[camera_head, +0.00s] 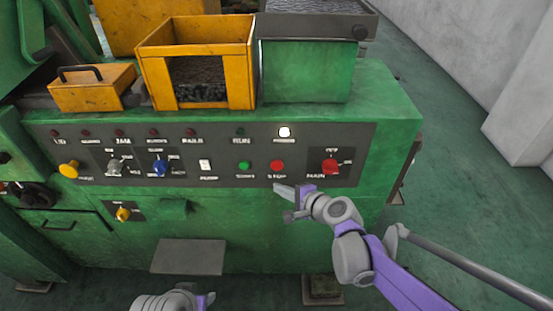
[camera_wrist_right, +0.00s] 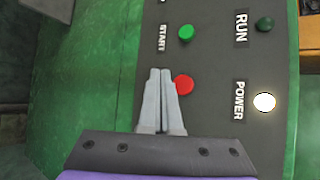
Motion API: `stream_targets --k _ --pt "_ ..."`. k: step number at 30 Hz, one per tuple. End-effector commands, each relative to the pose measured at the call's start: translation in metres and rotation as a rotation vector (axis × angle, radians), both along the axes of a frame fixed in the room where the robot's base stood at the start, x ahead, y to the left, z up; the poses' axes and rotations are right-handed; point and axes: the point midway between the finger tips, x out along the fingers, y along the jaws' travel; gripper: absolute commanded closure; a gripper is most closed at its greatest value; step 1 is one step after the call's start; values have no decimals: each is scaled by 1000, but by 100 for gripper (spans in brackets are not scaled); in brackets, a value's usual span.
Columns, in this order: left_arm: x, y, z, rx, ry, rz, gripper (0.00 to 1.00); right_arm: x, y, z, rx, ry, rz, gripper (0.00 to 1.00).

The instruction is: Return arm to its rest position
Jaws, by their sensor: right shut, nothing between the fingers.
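My right gripper (camera_head: 279,189) is near the lower edge of the dark control panel (camera_head: 225,180), just below the red stop button (camera_head: 277,166). In the right wrist view its two fingers (camera_wrist_right: 159,72) are together and empty, beside the red button (camera_wrist_right: 184,85). The green start button (camera_head: 244,166) is to the left of the red one. The power lamp (camera_head: 285,132) glows white. My left arm shows only in part at the bottom edge, and its fingertips cannot be made out clearly.
The red main switch (camera_head: 330,167) is right of the buttons on the green machine (camera_head: 390,110). Yellow bins (camera_head: 153,72) stand on top. A grey plate (camera_head: 188,257) juts out low at the front. A pale wall (camera_head: 460,45) and open green floor (camera_head: 440,180) are at the right.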

Motion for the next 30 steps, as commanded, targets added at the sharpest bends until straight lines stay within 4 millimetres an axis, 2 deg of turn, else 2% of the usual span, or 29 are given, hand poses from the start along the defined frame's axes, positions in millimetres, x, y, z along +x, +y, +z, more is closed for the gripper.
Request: stream_targets --k 6,8,10,14,18,24,27,30 --pt "0 0 0 0 0 0 50 -3 -1 1 -14 -3 6 100" --pt "0 0 1 0 0 0 50 -10 -4 2 -52 -11 22 100" --pt "1 0 2 0 -1 0 50 -26 -11 3 -139 -29 58 100" --pt "2 0 6 0 -3 0 50 -76 -35 1 -408 -71 182 100" --pt "3 0 10 0 -5 0 50 -140 -72 -11 -746 -99 357 100" --pt "4 0 15 0 -8 0 50 -219 -128 -33 -1142 -80 598 100" --pt "5 0 17 0 -9 0 50 -243 -148 -41 -1267 -61 684 100" --pt "5 0 17 0 -9 0 50 -256 -160 -45 -1338 -48 735 100"
